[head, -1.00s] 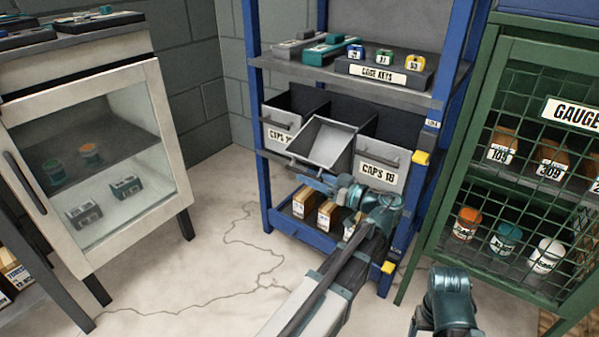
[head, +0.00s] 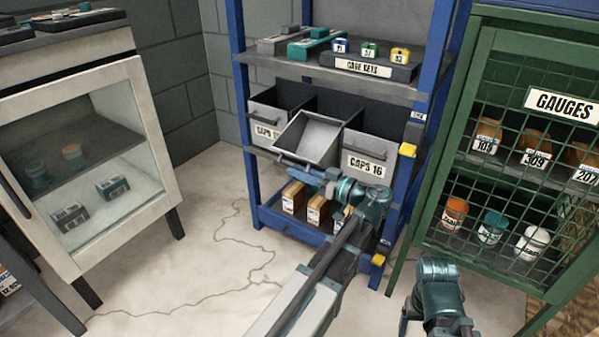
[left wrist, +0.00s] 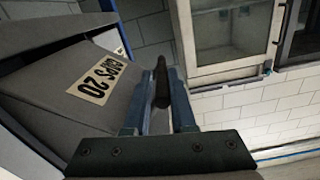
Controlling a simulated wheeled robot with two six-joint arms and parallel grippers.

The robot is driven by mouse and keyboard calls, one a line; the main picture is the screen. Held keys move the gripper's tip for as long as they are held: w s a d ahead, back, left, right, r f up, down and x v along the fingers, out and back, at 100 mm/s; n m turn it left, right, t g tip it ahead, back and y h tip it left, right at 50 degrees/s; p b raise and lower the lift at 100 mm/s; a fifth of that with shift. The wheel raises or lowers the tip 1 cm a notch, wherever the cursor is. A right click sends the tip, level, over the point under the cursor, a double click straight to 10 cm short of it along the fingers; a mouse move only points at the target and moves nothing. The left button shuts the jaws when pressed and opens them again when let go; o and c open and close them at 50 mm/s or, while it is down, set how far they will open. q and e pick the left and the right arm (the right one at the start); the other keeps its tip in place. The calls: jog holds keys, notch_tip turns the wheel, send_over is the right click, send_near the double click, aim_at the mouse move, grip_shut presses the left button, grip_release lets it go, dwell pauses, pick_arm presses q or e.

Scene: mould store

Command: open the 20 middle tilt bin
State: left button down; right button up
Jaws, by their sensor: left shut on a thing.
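The middle tilt bin (head: 311,138) is grey and tipped forward out of its shelf row in the head view, its inside showing. Its front carries a "CAPS 20" label in the left wrist view (left wrist: 92,80). My left gripper (head: 300,168) is at its front in the head view. In the left wrist view my left gripper (left wrist: 160,100) is shut on the dark bar handle (left wrist: 162,85) of this bin. In the head view the label is turned out of sight. My right gripper is not seen.
Small boxes (head: 293,197) stand on the shelf below. A green mesh cage (head: 455,150) is to the right, a glass-door cabinet (head: 150,180) to the left. The floor between is clear.

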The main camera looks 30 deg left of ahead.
pick_arm(q)
jog(key=shift+s+r, duration=0.1)
jog(key=shift+s, duration=0.2)
dwell(0.6)
jog(key=shift+w+r+p, duration=0.3)
jog(key=shift+r+p, duration=0.3)
jog(key=shift+p, duration=0.1)
jog(key=c, duration=0.8)
grip_release()
jog(key=shift+c, duration=0.2)
jog(key=shift+w+d, duration=0.1)
jog(key=shift+d, duration=0.3)
jog(key=s+d, duration=0.1)
jog(key=d, duration=1.2)
